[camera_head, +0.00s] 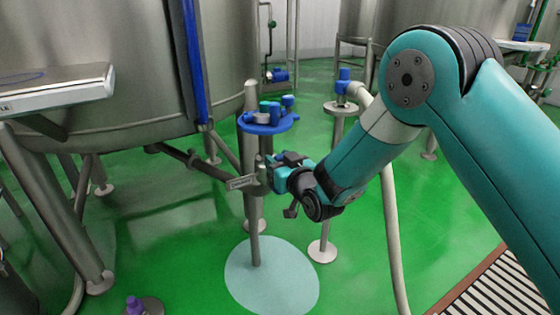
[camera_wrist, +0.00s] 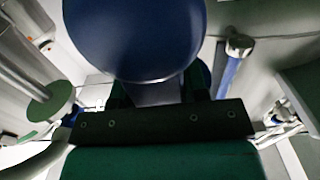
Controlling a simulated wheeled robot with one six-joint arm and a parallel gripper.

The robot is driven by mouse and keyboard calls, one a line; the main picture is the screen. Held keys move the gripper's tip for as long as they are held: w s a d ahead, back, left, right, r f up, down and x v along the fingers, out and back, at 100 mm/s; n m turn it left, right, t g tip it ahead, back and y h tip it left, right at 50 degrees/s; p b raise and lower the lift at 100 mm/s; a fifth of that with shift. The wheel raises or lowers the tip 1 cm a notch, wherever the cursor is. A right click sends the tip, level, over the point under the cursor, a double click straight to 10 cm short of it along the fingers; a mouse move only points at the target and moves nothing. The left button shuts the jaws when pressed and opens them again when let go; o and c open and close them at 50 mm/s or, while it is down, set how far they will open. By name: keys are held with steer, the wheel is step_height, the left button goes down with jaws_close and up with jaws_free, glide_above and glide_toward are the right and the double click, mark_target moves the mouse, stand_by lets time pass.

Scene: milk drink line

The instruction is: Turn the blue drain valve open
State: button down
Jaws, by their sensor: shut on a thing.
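The grey drain pipe (camera_head: 190,158) slopes from under the large tank to a grey tagged fitting (camera_head: 242,182) beside an upright post. My gripper (camera_head: 267,173) is at this fitting, at the end of my teal arm, and hides the valve handle in the head view. In the wrist view a large dark blue rounded piece (camera_wrist: 135,40), which I take for the blue drain valve's handle, fills the top middle. It narrows into my gripper (camera_wrist: 158,92), which is shut on it. How far the valve is turned cannot be told.
Just above my gripper, a round blue tray (camera_head: 262,128) with small blue and green items sits on the post. A second stand (camera_head: 340,108) with a blue-topped fitting and a pale hose is to the right. Open green floor (camera_head: 190,230) lies below.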

steer(key=c, duration=0.6)
jaws_free()
steer(key=shift+a, duration=0.1)
steer(key=shift+c, duration=0.2)
steer(key=shift+s+d, duration=0.25)
steer(key=shift+s, duration=0.05)
steer(key=b+v, duration=1.2)
steer(key=v, duration=0.4)
steer(key=shift+s+b, duration=0.25)
steer(key=shift+b, duration=0.05)
steer(key=shift+d, duration=0.15)
